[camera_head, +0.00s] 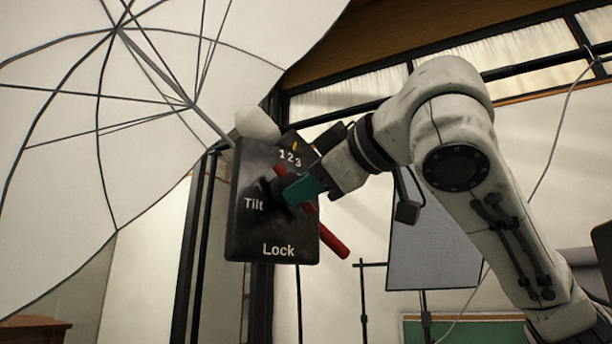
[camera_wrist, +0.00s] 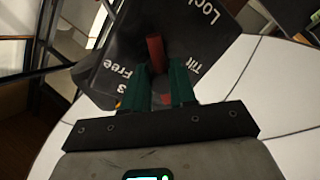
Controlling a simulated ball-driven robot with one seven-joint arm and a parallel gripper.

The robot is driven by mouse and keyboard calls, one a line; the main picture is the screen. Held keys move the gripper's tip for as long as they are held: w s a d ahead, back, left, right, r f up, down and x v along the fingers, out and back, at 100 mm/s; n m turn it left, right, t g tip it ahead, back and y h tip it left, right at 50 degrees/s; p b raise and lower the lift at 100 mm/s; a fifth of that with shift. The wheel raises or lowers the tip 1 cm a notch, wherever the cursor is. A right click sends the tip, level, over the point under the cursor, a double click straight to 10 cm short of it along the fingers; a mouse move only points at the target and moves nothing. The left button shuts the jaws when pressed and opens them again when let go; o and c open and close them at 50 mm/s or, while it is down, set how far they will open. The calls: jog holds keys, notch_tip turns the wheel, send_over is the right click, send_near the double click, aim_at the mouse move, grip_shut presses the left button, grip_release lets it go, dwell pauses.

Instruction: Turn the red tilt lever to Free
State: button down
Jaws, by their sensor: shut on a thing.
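The red tilt lever (camera_head: 328,234) is a bar on the front of a black box (camera_head: 244,235) marked Tilt, Lock and 1 2 3. In the head view its free end points down and right, to the right of the word Lock. My gripper (camera_head: 290,191), with green fingers, is shut on the lever near its middle and hides part of it. In the wrist view the lever (camera_wrist: 155,50) stands between the fingers of my gripper (camera_wrist: 160,78). There its end lies between the words Free and Lock. In the head view Free is hidden.
A big white umbrella (camera_head: 60,180) with dark ribs fills the left, close to the box. A pale round knob (camera_head: 257,123) sits at the box's top. A grey panel (camera_head: 440,255) on a stand is behind my arm. A dark post stands behind the box.

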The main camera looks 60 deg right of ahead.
jog(key=shift+a+r+n+g+h+p, duration=0.2)
jog(key=shift+n+p, duration=0.25)
jog(key=shift+n, duration=0.8)
jog(key=shift+d+r+n+g+h+p, duration=0.15)
jog(key=shift+n+g+h+p, duration=0.2)
jog(key=shift+n, duration=0.85)
jog(key=shift+a+r+n+g+h+p, duration=0.2)
jog(key=shift+n+p, duration=0.3)
jog(key=shift+n, duration=0.75)
jog(key=shift+d+f, duration=0.15)
jog(key=c, duration=1.1)
grip_release()
jog(key=b+v, duration=0.2)
jog(key=v, duration=0.8)
jog(key=shift+s+a, duration=0.25)
jog(key=shift+s, duration=0.05)
